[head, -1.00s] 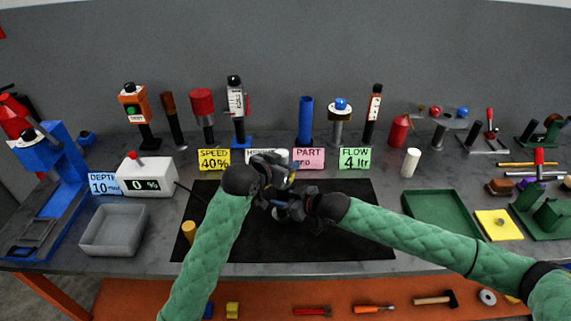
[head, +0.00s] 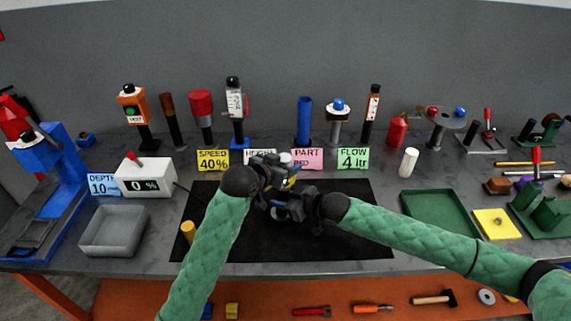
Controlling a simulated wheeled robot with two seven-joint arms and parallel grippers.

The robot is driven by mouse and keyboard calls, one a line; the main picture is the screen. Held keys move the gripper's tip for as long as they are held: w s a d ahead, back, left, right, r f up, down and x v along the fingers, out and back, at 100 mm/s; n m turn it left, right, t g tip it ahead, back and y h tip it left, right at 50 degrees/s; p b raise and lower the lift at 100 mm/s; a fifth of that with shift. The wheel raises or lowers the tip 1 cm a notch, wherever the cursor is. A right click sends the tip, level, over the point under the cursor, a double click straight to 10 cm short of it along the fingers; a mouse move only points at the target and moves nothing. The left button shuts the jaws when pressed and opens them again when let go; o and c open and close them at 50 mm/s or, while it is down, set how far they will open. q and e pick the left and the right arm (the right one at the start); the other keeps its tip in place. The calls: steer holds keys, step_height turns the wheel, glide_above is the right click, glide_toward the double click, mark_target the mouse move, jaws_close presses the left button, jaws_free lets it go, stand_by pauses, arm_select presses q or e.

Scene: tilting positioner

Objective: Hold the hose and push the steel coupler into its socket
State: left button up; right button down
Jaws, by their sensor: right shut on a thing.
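My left gripper (head: 283,178) and my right gripper (head: 290,206) are close together over the black mat (head: 345,242) in the middle of the bench. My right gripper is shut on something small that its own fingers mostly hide. My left gripper's fingers are dark and overlap the parts behind them, so I cannot see whether they are open. A greyish round part shows between and just below the grippers. I cannot tell the hose, the steel coupler and the socket apart here.
A grey bin (head: 114,231) and a white display box (head: 145,177) stand left of the mat. A green tray (head: 433,218) and a yellow pad (head: 497,224) lie to the right. Upright tools and cards line the back.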

steer(key=shift+w+a+f, duration=0.15)
steer(key=shift+a, duration=0.05)
arm_select(q)
steer(key=v, duration=1.1)
steer(key=shift+s+a, duration=0.2)
steer(key=shift+a, duration=0.15)
steer(key=shift+r, duration=0.1)
arm_select(e)
steer(key=c, duration=0.8)
jaws_free()
steer(key=shift+c, duration=0.2)
steer(key=shift+d, duration=0.1)
